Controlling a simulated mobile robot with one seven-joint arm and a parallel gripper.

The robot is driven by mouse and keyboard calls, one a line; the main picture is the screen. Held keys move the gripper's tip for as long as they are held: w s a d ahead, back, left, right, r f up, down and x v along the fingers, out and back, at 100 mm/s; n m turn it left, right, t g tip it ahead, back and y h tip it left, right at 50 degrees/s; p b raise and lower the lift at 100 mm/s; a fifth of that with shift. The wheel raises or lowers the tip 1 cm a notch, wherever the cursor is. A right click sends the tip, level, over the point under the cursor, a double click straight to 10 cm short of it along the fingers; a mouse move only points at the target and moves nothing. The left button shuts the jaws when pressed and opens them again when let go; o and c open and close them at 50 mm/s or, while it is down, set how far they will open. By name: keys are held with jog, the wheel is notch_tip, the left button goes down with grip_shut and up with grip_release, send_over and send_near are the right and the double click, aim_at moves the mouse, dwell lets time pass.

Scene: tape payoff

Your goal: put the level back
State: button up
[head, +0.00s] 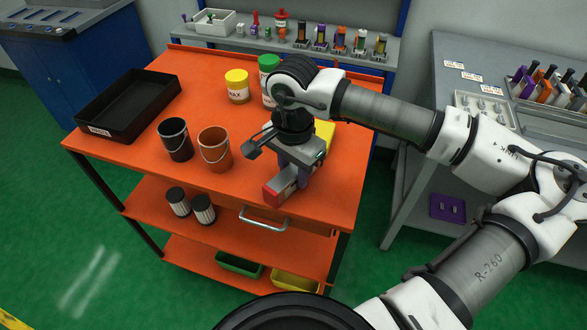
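A block-like thing with a red end and a grey top (280,187), possibly the level, is at the front right of the orange cart top (240,185). My gripper (295,172) points down over it, with its fingers at the block's rear part. The gripper body hides much of the block. I cannot tell whether the fingers are closed on it, or whether it rests on the cart or is slightly raised. No label or vial shows on it.
A black tray (93,118), a black bucket (176,140), an orange bucket (214,150), a yellow-lidded jar (237,87) and a green-lidded jar (268,70) stand on the cart. A yellow thing (325,132) is partly hidden behind my gripper. A grey bench (450,60) with holders stands right.

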aim_at(294, 170)
jog(key=o, duration=0.3)
jog(key=shift+r+p, duration=0.25)
jog(key=shift+p, duration=0.05)
notch_tip(294, 170, up, 12)
jog(key=shift+f+b, duration=0.1)
jog(key=shift+b, duration=0.75)
jog(key=shift+s, duration=0.1)
